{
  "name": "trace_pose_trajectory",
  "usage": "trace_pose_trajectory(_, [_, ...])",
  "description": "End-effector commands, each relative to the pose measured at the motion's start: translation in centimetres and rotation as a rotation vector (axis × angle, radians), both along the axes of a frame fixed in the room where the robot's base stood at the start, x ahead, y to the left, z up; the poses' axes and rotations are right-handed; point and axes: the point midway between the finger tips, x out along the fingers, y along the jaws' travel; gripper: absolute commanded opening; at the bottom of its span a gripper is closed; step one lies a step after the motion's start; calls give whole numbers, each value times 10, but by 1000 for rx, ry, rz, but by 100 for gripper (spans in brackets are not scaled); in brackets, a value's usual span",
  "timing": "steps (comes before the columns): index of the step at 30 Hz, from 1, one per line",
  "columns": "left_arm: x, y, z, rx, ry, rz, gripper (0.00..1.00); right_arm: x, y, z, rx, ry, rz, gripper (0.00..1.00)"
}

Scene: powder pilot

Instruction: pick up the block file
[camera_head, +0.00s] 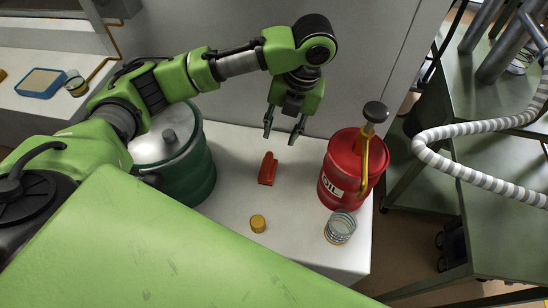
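A small red-orange block (267,169), likely the block file, lies on the white tabletop between the green drum and the red oil can. A raised part shows at its upper end. My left gripper (282,137) is above and behind it, pointing down, with its two dark fingers apart and nothing between them. The fingertips are clear of the block in the picture; their exact height above it I cannot tell. My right gripper does not show.
A red oil can (342,170) with a yellow handle stands right of the block, and a green drum (190,171) stands left. A small yellow cylinder (258,223) and a glass jar (340,228) stand nearer. A grey wall (385,50) is behind. A striped hose (470,128) hangs right.

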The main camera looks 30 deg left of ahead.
Motion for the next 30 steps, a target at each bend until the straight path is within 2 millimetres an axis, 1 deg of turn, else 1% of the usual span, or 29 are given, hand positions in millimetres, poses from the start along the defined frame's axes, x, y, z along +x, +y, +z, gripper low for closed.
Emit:
trace_pose_trajectory(1, [-2,2,-11,0,7,0,34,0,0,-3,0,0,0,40])
trace_pose_trajectory(2, [-3,3,-17,0,8,-1,34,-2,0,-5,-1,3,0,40])
trace_pose_trajectory(3, [-4,4,-25,-1,8,1,34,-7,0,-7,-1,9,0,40])
trace_pose_trajectory(5, [-4,7,-35,1,7,2,34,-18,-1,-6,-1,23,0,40])
trace_pose_trajectory(6, [-4,9,-43,1,6,2,34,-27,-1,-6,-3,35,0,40])
trace_pose_trajectory(9, [-5,12,-60,1,5,3,34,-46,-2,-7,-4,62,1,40])
trace_pose_trajectory(11, [-5,14,-68,0,4,3,34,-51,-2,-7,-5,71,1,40])
trace_pose_trajectory(15, [-6,15,-78,1,2,1,34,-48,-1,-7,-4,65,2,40])
trace_pose_trajectory(19, [-8,19,-88,1,4,2,34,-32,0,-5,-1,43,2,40])
trace_pose_trajectory(21, [-11,23,-98,1,5,3,34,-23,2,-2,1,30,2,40])
trace_pose_trajectory(23, [-13,27,-107,2,5,3,34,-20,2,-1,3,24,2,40])
trace_pose_trajectory(27, [-14,29,-124,0,3,1,34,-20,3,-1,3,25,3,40])
trace_pose_trajectory(30, [-13,30,-128,1,0,0,34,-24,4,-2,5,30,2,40])
